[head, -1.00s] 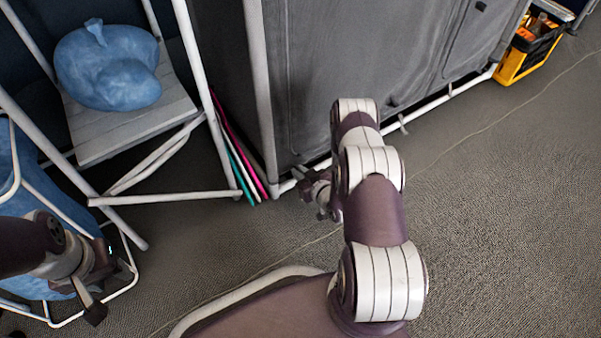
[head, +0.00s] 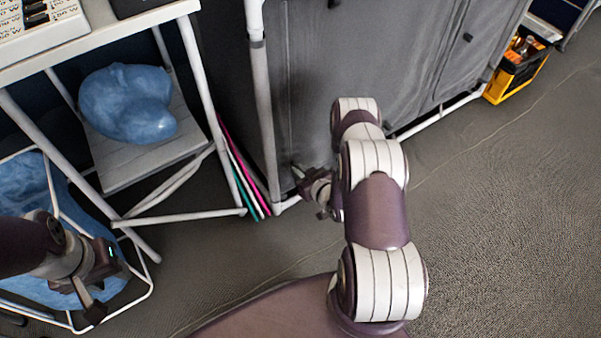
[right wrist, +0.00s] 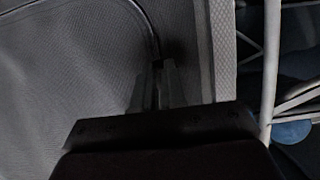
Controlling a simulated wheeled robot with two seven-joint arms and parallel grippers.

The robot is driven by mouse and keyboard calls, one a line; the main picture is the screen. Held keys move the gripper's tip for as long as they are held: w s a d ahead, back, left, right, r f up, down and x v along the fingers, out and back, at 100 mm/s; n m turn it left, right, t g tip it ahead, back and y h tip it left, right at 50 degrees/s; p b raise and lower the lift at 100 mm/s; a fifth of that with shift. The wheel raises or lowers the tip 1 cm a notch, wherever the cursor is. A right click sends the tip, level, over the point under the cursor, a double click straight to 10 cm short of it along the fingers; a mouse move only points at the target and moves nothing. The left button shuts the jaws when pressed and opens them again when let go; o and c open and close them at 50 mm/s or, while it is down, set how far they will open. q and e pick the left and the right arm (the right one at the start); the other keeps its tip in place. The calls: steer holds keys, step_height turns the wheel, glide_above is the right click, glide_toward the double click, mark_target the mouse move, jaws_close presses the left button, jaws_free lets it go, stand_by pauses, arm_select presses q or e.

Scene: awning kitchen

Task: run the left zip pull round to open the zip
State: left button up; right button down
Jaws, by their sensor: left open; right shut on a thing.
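The grey fabric cabinet (head: 400,60) stands at the centre top of the head view, in a white tube frame. My right gripper (head: 297,174) is at the lower left of its front. In the right wrist view, the right gripper's fingers (right wrist: 162,78) are shut at the lower end of a dark curved zip line (right wrist: 146,22). The left zip pull itself is hidden between or behind the fingers. My left gripper (head: 86,296) is open and empty at the lower left of the head view, away from the cabinet.
A white frame shelf (head: 130,25) stands left of the cabinet, with a blue bundle (head: 128,105) on its lower board. A white wire basket (head: 150,275) with blue contents is near my left gripper. A yellow-black crate (head: 515,70) is at top right. Carpet at right is clear.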

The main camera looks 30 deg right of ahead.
step_height(320, 180, up, 50)
steer(key=p, duration=3.8)
steer(key=shift+f+p, duration=0.25)
steer(key=shift+p, duration=0.1)
steer(key=c, duration=1.4)
jaws_free()
steer(key=shift+r, duration=0.1)
steer(key=shift+o, duration=1.1)
steer(key=shift+s, duration=0.1)
